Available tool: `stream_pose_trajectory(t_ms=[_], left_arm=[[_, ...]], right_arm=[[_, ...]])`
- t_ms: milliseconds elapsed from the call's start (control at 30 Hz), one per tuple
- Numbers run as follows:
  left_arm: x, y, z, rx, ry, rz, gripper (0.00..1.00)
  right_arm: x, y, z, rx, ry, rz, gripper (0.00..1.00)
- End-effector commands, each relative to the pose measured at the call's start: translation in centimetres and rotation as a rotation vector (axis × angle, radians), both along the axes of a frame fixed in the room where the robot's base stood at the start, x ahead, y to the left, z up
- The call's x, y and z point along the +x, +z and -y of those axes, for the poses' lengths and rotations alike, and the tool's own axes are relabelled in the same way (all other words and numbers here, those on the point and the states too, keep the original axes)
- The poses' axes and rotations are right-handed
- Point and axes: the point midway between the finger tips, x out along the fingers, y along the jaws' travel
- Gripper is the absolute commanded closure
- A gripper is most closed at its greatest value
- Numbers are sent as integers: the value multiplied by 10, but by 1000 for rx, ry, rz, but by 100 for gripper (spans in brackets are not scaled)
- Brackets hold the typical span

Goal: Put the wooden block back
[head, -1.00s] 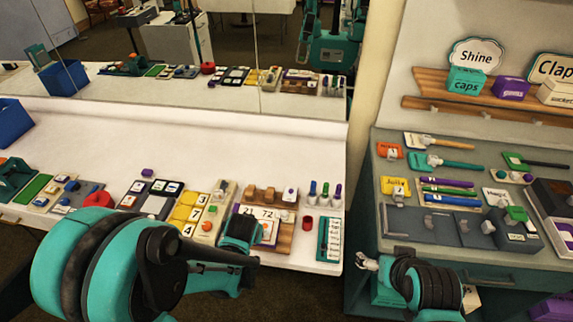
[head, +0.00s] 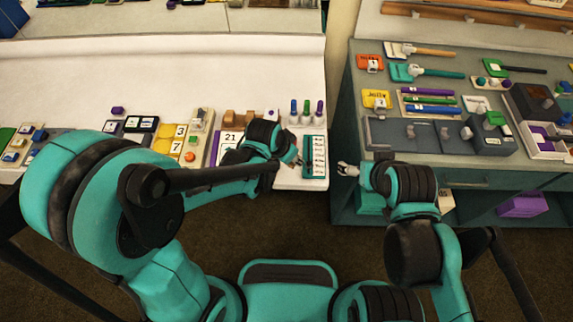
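Brown wooden blocks (head: 231,117) stand at the back of a calendar stand with number cards (head: 229,140) on the white counter. I cannot tell which one the task means. My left arm lies across the front of the stand and hides much of it. My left gripper (head: 296,160) is at the counter's front, beside the teal board (head: 314,157); its fingers are too small to read. My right gripper (head: 347,169) is over the gap between the counter and the grey bench; whether it is open is unclear, and no block shows in it.
Colored pegs (head: 306,108) stand behind the teal board. Yellow number tiles (head: 172,140) lie left of the stand. The grey bench (head: 410,160) at right holds brushes, pens and cards. The rear of the white counter (head: 160,75) is clear.

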Motion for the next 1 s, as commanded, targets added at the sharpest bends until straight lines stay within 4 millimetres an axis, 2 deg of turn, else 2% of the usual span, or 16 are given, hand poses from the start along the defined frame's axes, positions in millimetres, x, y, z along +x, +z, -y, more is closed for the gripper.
stream_pose_trajectory(t_ms=[33,100,200,300,367,467,800,1000], left_arm=[[-7,4,25,-2,-102,-10,86],[-17,9,52,-1,-226,-24,86],[-29,16,80,2,-360,-38,86],[-36,20,95,6,-437,-46,86],[-37,19,97,7,-459,-49,86],[-31,10,86,7,-468,-51,86],[5,-38,17,8,-464,-49,86],[14,-49,-1,7,-468,-49,86]], right_arm=[[0,-1,0,0,0,0,15],[0,-2,0,0,0,0,15],[0,-3,0,0,0,0,15],[0,-4,0,0,0,0,15],[0,-5,0,0,0,0,15],[0,-12,0,0,0,0,15],[0,-40,0,0,0,0,15],[0,-46,0,0,0,0,15]])
